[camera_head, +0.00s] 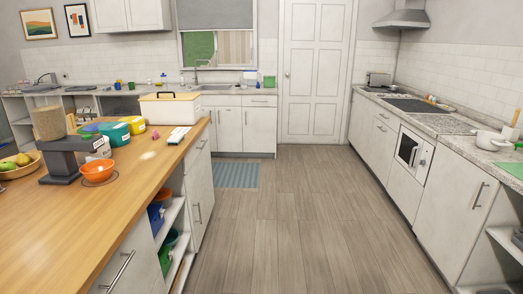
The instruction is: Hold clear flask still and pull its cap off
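I cannot make out a clear flask or its cap in the head view. A clear-looking cylinder with brown contents (49,122) stands on a dark stand (75,160) on the wooden counter at the left; I cannot tell whether it is the flask. Neither of my grippers is in view.
The wooden counter (150,184) holds an orange bowl (97,171), teal tubs (115,134), a yellow mug (136,125), a white box with a wooden lid (170,108) and a fruit bowl (18,168). The floor (300,220) is clear between the counters. A blue mat (237,176) lies ahead.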

